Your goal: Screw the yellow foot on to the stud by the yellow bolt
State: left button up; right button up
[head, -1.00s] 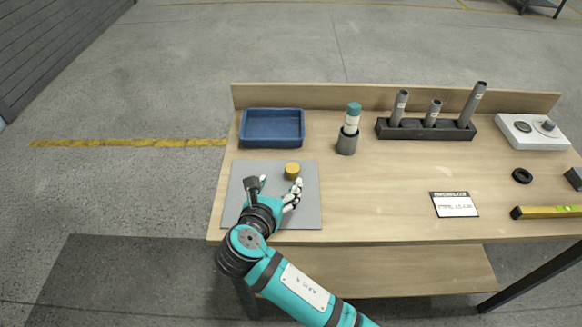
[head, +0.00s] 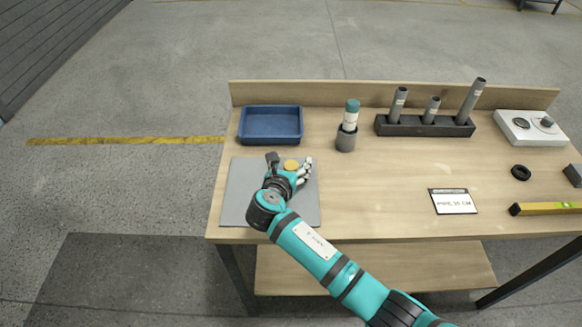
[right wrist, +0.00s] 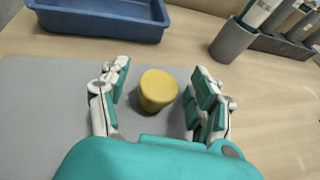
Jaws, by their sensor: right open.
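The yellow foot (head: 291,164) is a short round piece standing on the grey mat at the left of the table. My right gripper (head: 290,167) is open, with its fingers to either side of the foot. In the right wrist view, the foot (right wrist: 158,90) stands between the two finger sides (right wrist: 161,75), with a gap on each side and no contact visible. No stud or yellow bolt can be made out. My left gripper is not in view.
A blue tray (head: 271,124) lies behind the mat (head: 237,195). A grey cup (head: 346,141) with a teal-capped bottle stands to its right. A dark rack (head: 424,126) holds grey tubes at the back. A white card (head: 453,202) and a yellow level (head: 545,209) lie at right.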

jog(key=c, duration=1.3)
jog(key=shift+r, duration=0.1)
